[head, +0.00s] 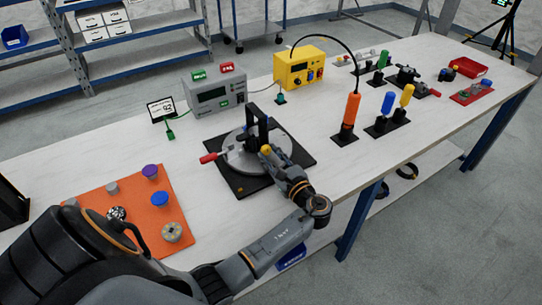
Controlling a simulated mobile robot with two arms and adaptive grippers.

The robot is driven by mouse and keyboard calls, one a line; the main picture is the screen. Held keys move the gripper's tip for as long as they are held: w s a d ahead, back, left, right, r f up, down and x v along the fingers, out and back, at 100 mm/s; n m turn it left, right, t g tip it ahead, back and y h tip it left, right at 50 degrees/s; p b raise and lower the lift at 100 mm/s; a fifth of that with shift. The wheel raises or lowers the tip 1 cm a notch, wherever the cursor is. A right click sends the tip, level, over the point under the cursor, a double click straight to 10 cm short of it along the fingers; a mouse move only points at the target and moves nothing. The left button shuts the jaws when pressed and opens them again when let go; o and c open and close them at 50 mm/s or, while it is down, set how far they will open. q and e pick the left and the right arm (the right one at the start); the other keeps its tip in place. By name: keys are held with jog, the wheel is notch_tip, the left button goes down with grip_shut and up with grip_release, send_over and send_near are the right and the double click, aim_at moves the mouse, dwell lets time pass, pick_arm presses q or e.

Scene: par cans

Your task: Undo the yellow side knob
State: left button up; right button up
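A fixture with a silver round plate (239,157), a red-ended handle (209,158) and a black upright bracket (252,126) stands on a black square base (240,187) near the middle of the table. A small yellow knob (265,149) shows on the near right side of the bracket. My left gripper (270,154) reaches in from the lower right of the fixture, with its tips at the knob. The fingers are small and overlap the knob, so I cannot tell whether they grip it. My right gripper is not in view.
An orange mat (122,222) with several knobs lies to the left. Behind the fixture stand a grey instrument box (215,94) and a yellow one (299,68). An orange-handled tool (350,112) and blue and yellow handles stand to the right. Bare table lies between them.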

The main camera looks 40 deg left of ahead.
pick_arm(q)
jog(key=shift+o, duration=0.6)
jog(key=shift+d, duration=0.15)
jog(key=v, duration=1.1)
jog(key=shift+s+d, duration=0.2)
jog(key=shift+d, duration=0.15)
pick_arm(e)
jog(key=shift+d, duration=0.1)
